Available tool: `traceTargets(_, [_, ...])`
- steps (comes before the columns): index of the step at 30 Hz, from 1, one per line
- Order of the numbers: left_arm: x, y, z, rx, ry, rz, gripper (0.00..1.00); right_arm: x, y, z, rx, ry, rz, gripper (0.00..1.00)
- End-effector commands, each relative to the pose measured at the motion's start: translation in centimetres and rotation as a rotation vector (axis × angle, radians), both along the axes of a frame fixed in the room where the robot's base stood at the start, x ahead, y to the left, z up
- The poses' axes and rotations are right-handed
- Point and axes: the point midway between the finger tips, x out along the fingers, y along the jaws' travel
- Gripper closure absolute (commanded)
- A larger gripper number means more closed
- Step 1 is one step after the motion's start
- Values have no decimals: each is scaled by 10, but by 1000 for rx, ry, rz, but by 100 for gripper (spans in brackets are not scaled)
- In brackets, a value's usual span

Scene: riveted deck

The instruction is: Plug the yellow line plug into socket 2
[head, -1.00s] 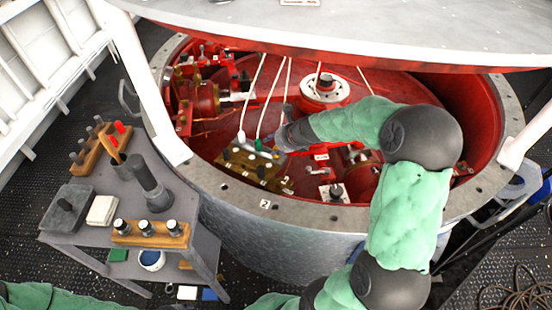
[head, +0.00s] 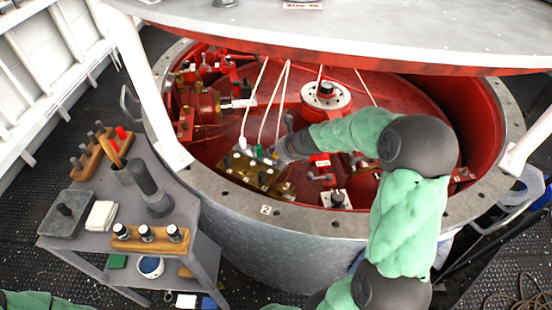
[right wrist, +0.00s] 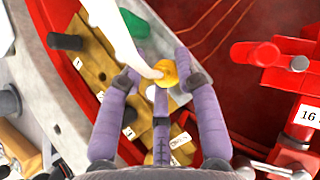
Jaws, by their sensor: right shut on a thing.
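The yellow line plug (right wrist: 166,73) shows in the right wrist view between the fingers of my right gripper (right wrist: 156,74), with a white line running from it. My right gripper is shut on it, over the brass socket block (right wrist: 102,77). I cannot tell whether the plug is seated in a socket. The block's small number labels are partly hidden or hard to read. My left gripper is out of view.
A green plug (head: 259,151) and a white plug (head: 242,143) stand left of my gripper. Dark caps (right wrist: 65,41) sit on the block. Red fittings (right wrist: 285,54) lie to the right. The grey rim (head: 225,196) and raised lid (head: 350,38) bound the space.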

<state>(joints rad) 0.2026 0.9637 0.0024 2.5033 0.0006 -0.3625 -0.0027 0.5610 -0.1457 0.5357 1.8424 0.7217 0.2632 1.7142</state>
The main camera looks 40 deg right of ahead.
Motion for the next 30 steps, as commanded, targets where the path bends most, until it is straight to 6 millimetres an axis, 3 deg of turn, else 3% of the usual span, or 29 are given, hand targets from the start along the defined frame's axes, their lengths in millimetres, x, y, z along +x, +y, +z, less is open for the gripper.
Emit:
traceTargets(1, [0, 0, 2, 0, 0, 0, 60, 4, -8, 10, -19, -17, -12, 100])
traceTargets(6, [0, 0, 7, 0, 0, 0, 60, 4, -9, 16, -19, -19, -12, 100])
traceTargets(30, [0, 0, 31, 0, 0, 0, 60, 2, -4, 33, -10, -10, -6, 100])
